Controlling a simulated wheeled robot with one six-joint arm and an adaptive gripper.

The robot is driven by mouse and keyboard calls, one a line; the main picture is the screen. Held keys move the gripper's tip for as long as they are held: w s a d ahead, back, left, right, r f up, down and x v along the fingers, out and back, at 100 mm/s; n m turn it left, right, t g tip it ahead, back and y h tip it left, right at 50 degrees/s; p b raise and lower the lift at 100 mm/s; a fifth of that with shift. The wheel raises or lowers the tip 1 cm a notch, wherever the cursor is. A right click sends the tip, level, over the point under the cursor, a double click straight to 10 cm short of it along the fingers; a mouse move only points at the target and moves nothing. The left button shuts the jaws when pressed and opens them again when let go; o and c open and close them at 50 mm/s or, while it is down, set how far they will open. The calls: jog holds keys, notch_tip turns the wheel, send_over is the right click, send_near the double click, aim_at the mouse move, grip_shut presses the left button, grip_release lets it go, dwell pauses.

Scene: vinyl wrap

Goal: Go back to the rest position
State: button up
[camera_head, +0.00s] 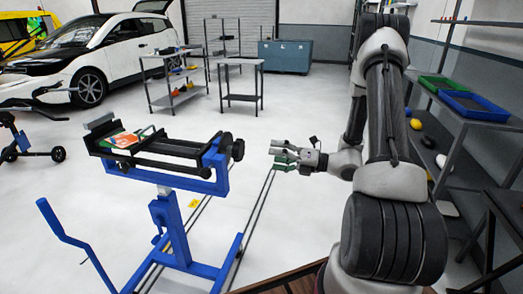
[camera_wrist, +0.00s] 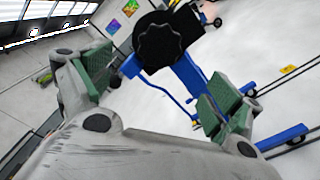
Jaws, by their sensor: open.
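My gripper (camera_head: 280,157) is open and empty, held out in the air to the right of a blue stand. In the wrist view its green-padded fingers (camera_wrist: 155,97) are spread wide with nothing between them. My arm reaches up and over from the lower right of the head view. The blue stand (camera_head: 172,225) carries a black clamp rail (camera_head: 170,150). A colourful flat piece (camera_head: 128,138) lies on the rail's left end. The stand's black knob (camera_wrist: 165,40) shows beyond the fingers in the wrist view, apart from them as far as I can tell.
A shelf unit at right holds a green tray (camera_head: 441,83) and a blue tray (camera_head: 474,106). A grey cart (camera_head: 174,98), a small table (camera_head: 241,97), a teal cabinet (camera_head: 285,57) and a white car (camera_head: 95,57) stand behind. The floor in the middle is clear.

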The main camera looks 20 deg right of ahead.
jog(key=s+a+f+n+g, duration=0.2)
jog(key=s+f+n+g, duration=0.25)
jog(key=s+n, duration=0.35)
jog(key=s+d+r+n+g+h, duration=0.2)
jog(key=s+r+n+g+h, duration=0.2)
jog(key=s+n+g, duration=0.55)
jog(key=s+d+r+n+t+h, duration=0.2)
jog(key=s+d+r+n+h, duration=0.6)
jog(key=n, duration=0.7)
jog(key=a+r+n+t+h, duration=0.2)
jog(key=a+r+n+t, duration=0.1)
jog(key=r, duration=0.8)
jog(key=s+n+t, duration=0.1)
jog(key=t, duration=0.1)
jog(key=shift+a+r+t+h, duration=0.2)
jog(key=shift+r+t+h, duration=0.1)
jog(key=shift+r+t, duration=0.1)
